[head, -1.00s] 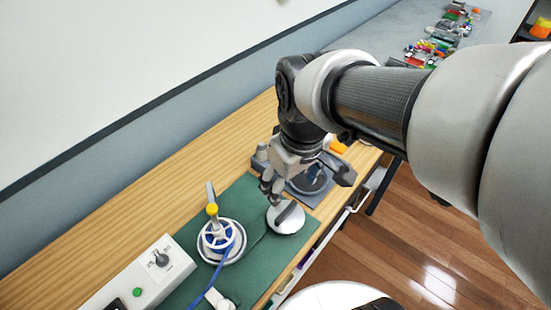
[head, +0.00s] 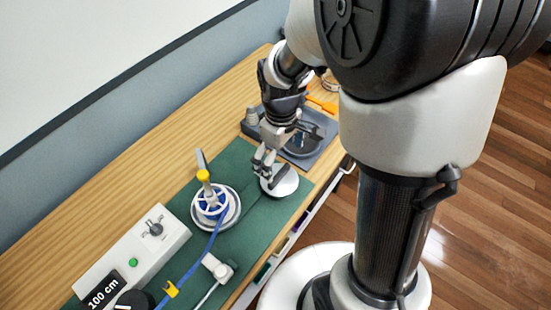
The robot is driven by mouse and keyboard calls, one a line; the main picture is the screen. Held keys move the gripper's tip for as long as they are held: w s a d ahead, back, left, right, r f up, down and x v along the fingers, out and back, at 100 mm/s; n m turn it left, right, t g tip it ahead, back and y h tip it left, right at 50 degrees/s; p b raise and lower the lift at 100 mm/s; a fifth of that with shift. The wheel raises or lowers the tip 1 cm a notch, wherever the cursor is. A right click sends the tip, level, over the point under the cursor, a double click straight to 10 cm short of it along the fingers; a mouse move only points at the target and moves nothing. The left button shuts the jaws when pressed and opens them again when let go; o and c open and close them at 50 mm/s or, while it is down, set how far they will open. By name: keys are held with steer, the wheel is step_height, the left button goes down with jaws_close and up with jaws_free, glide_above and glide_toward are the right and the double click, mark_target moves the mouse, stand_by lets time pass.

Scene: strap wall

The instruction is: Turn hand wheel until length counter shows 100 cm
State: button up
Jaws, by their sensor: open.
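A blue-and-white spoked wheel (head: 211,203) with a yellow-topped post (head: 203,176) stands on the green mat. A blue strap (head: 205,257) runs from it toward the front left. A white disc (head: 284,186) with a dark grip bar lies on the mat to the right. Which of these is the hand wheel I cannot tell. My gripper (head: 264,170) is open, pointing down at the left edge of the disc; contact is unclear. A black plate (head: 103,291) at lower left reads "100 cm"; whether it is the counter or a sign is unclear.
A white control box (head: 140,245) with a dial and green button stands left of the wheel. A white block (head: 218,268) sits near the mat's front. A grey tray (head: 325,140) and orange items (head: 320,103) lie behind the gripper. The table's left strip is clear.

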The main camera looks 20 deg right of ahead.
mark_target(279, 174)
step_height(279, 174, down, 7)
steer(key=shift+f+b, duration=0.2)
steer(key=shift+b, duration=0.9)
steer(key=shift+c, duration=0.3)
steer(key=c, duration=1)
steer(key=shift+m+p, duration=0.45)
steer(key=shift+m, duration=0.75)
steer(key=o, duration=1.1)
steer(key=shift+c, duration=0.2)
